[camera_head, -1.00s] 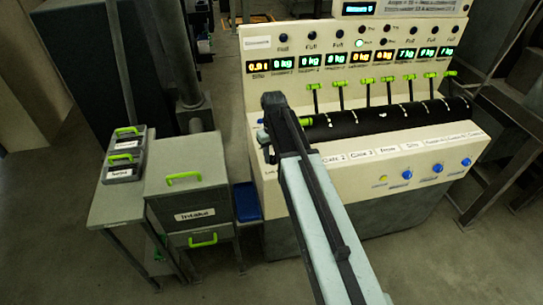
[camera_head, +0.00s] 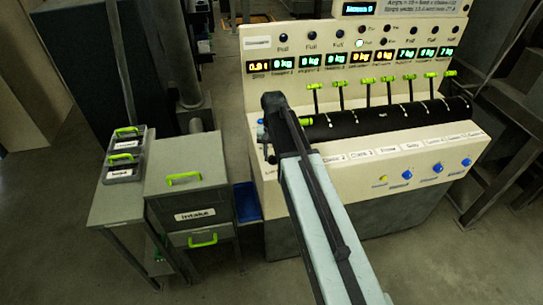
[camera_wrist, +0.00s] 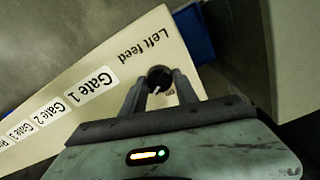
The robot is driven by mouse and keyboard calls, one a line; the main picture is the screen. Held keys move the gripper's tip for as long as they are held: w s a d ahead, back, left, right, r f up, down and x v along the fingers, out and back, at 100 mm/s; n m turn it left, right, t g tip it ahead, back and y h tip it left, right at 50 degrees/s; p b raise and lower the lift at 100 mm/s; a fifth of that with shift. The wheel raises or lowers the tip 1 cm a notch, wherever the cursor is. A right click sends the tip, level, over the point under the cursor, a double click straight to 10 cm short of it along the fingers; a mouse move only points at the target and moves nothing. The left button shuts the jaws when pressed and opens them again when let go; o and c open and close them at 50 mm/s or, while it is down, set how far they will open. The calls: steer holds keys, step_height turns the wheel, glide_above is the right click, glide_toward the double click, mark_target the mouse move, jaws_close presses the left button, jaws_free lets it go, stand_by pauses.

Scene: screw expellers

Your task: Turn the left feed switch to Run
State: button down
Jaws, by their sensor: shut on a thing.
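The left feed switch (camera_wrist: 158,76) is a round black knob with a pale pointer mark, on the cream panel beside the "Left feed" label (camera_wrist: 146,46) in the wrist view. My gripper (camera_wrist: 160,86) has its two dark fingers on either side of the knob, shut on it. A small label beside the knob is partly covered by a finger and cannot be read for sure. In the head view my arm reaches the left end of the console (camera_head: 330,165), and the arm hides the switch.
Gate labels (camera_wrist: 91,86) run along the panel beside the switch. A row of green-handled levers (camera_head: 341,84) stands above a black roller (camera_head: 385,119). A grey intake cabinet (camera_head: 188,190) and a blue bin (camera_head: 247,203) stand left of the console.

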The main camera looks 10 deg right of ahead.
mark_target(273, 156)
steer(key=shift+s, duration=0.1)
steer(key=c, duration=0.9)
jaws_free()
steer(key=shift+c, duration=0.2)
step_height(273, 156, up, 8)
steer(key=p, duration=0.8)
steer(key=shift+f, duration=0.15)
